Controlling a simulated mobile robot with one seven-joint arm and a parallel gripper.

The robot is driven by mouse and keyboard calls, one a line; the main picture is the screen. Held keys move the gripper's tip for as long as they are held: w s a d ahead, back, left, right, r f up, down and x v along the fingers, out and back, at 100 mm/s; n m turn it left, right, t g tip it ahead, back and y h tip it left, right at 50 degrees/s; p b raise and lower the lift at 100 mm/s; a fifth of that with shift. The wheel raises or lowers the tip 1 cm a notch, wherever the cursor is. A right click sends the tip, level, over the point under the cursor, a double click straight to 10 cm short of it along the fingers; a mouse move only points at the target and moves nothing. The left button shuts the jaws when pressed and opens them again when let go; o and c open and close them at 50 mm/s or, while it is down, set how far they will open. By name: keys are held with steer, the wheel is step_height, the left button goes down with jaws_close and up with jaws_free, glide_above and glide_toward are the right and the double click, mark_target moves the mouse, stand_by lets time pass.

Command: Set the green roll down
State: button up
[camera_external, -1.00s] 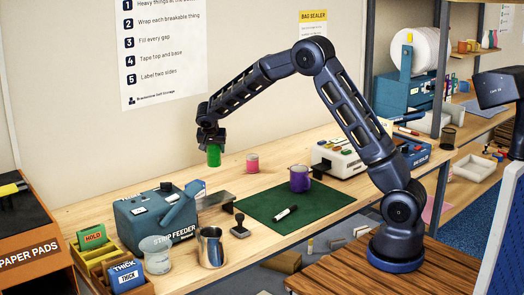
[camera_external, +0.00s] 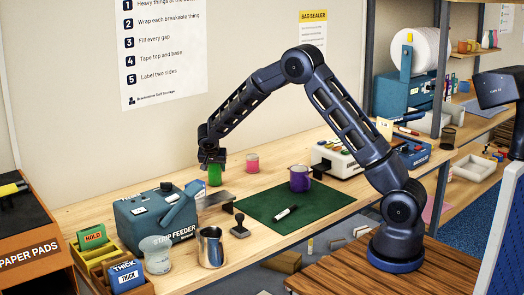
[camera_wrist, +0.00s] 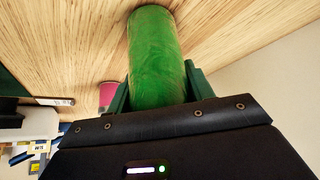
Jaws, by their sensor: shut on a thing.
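The green roll (camera_external: 214,175) is upright under my gripper (camera_external: 212,163), behind the strip feeder in the external view. My gripper is shut on the roll. In the wrist view the green roll (camera_wrist: 158,55) sticks out from between the two dark green jaw pads (camera_wrist: 160,92). Its far end is close to the wooden bench top (camera_external: 330,215). I cannot tell whether it touches the wood.
A blue strip feeder (camera_external: 158,220) stands in front of the roll. A pink roll (camera_external: 252,163) stands to its right. A green mat (camera_external: 270,221) holds a purple mug (camera_external: 300,178) and a marker (camera_external: 286,213). A metal cup (camera_external: 210,246) and a stamp (camera_external: 240,227) stand nearer the front.

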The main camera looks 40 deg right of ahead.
steer(key=shift+f, duration=0.1)
steer(key=o, duration=1.1)
steer(key=shift+o, duration=0.2)
